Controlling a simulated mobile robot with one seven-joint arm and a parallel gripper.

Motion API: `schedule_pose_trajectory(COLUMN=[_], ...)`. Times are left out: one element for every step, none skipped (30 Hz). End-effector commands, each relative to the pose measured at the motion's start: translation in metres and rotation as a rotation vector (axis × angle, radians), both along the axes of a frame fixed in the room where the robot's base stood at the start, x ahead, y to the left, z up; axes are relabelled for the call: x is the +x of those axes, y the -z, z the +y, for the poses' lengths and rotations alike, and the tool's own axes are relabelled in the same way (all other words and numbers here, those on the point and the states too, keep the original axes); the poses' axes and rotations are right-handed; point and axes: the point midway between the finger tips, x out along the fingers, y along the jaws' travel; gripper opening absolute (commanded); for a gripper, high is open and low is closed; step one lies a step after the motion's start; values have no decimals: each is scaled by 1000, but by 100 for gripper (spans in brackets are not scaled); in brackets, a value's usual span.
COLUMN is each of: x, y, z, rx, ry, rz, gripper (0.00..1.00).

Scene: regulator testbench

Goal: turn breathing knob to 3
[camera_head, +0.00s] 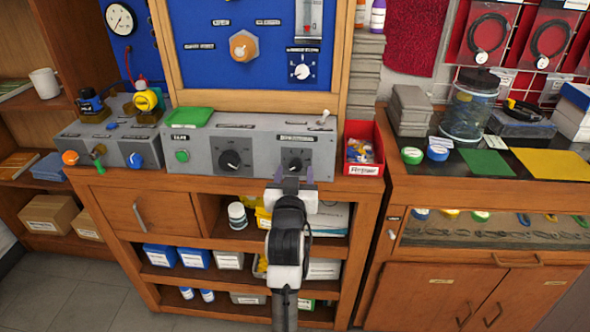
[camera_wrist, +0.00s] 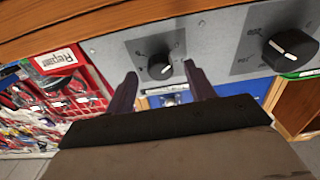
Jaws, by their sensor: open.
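A grey control box stands on the wooden bench and carries two black knobs. The right, smaller knob (camera_head: 295,165) is under a label too small to read, perhaps the breathing knob. My gripper (camera_head: 294,176) is in front of it, open, with one purple finger on each side. In the wrist view the smaller knob (camera_wrist: 160,66) shows between and just beyond the open fingertips (camera_wrist: 160,74), with no clear contact. A white mark shows on its face, but its number cannot be read. The larger knob (camera_head: 235,160) sits to the left, also in the wrist view (camera_wrist: 290,50).
A red bin (camera_head: 364,150) stands just right of the control box (camera_head: 205,150). A green pad (camera_head: 189,117) lies on top of the box. Another grey unit (camera_head: 110,133) stands at left. A blue panel (camera_head: 212,70) with a dial rises behind.

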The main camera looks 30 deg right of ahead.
Motion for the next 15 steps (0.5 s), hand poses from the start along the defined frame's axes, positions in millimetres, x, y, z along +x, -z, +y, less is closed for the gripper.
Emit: schedule_pose_trajectory(x=[4,6,8,9,10,11,11,12,12,12,12,12,11,11,11], y=[-1,-1,-1,-1,-1,0,0,0,0,0,0,0,0,0,0], z=[-3,-4,-6,-6,-7,-7,-8,-8,-8,-8,-8,-8,-8,-8,-8], rx=[1,0,-1,-1,-1,-1,-1,-1,-1,-1,-1,-1,-1,-1,-1], ry=[0,0,0,0,0,0,0,0,0,0,0,0,0,0,0], rz=[1,1,1,0,0,0,0,1,1,1,1,1,1,1,1], gripper=[54,54,54,54,54,54,54,54,54,54,54,54,54,53,47])
